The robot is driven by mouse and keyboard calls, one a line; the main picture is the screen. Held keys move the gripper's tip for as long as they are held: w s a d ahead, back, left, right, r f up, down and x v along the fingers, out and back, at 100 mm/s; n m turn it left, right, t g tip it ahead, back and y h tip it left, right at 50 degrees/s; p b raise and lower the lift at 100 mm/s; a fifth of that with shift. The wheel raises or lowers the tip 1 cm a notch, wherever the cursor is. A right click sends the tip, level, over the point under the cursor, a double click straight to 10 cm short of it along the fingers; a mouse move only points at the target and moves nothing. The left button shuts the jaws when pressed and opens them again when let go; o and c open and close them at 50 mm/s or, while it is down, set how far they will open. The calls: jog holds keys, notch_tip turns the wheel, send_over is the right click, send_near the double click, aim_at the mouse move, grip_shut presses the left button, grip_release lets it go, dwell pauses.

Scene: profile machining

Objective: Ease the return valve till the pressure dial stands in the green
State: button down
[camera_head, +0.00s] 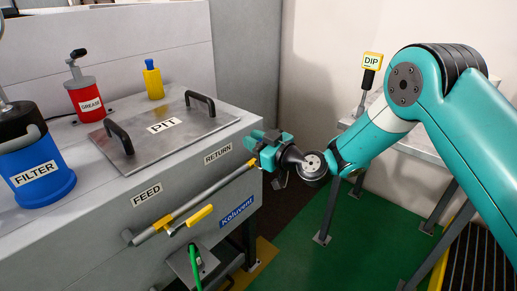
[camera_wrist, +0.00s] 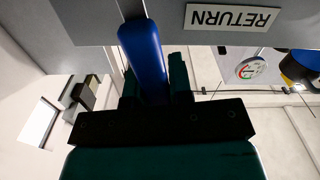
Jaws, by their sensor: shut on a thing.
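The return valve's blue lever (camera_wrist: 142,45) runs between my gripper's fingers in the wrist view, below the upside-down RETURN label (camera_wrist: 232,17). My gripper (camera_wrist: 154,75) is shut on this lever. In the head view my gripper (camera_head: 257,142) is at the tank's right corner, beside the RETURN label (camera_head: 217,155), and the lever is hidden there. The pressure dial (camera_wrist: 250,68) is at the right of the wrist view, a round pale face with green and red marks. Its needle is too small to read.
The grey tank carries a PIT lid (camera_head: 162,126) with two black handles, a blue FILTER can (camera_head: 38,172), a red GREASE can (camera_head: 87,98) and a yellow bottle (camera_head: 153,82). A yellow lever (camera_head: 200,215) is below the FEED label (camera_head: 146,194).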

jog(key=n+b, duration=0.1)
jog(key=s+a+b, duration=0.1)
jog(key=b, duration=0.1)
jog(key=f+n+b, duration=0.1)
jog(key=b, duration=0.1)
jog(key=shift+s+a+f+n, duration=0.1)
jog(key=shift+s+a+n, duration=0.1)
jog(key=shift+s+n, duration=0.15)
jog(key=shift+s+a+n+b, duration=0.1)
jog(key=shift+s+n+b, duration=0.15)
jog(key=shift+b, duration=0.25)
jog(key=shift+r, duration=0.2)
jog(key=c, duration=1)
grip_release()
jog(key=b+v, duration=0.6)
jog(key=v, duration=1.1)
jog(key=shift+s, duration=0.15)
